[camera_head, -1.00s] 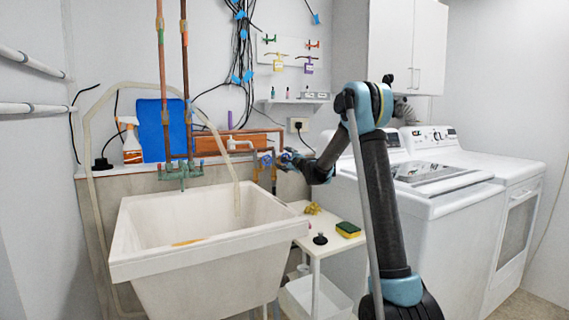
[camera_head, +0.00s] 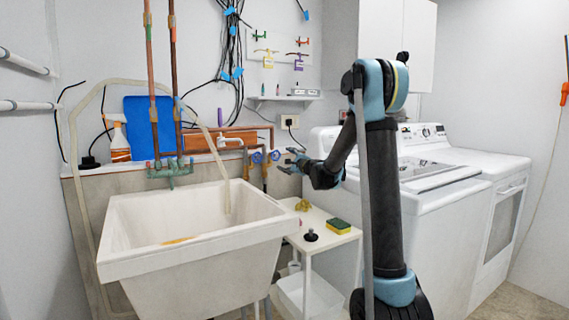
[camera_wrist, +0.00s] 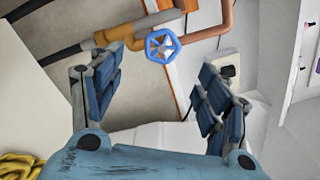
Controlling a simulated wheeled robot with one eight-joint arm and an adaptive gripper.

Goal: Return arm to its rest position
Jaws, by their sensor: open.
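My gripper (camera_head: 290,163) is at the end of my arm, right of the white sink and above the small white side table. It points left toward the pipes. In the wrist view my gripper (camera_wrist: 158,95) is open, with its two blue-padded fingers wide apart and nothing between them. A blue valve wheel (camera_wrist: 162,45) on a copper pipe shows ahead, beyond the fingertips. In the head view the blue valve wheels (camera_head: 266,156) are left of my gripper, with a small gap between. My arm stands up in front of the washer and bends down toward the gripper.
The white sink (camera_head: 180,262) stands left. A white washer (camera_head: 425,210) stands close behind and right of my arm. A power outlet (camera_head: 290,122) is on the wall.

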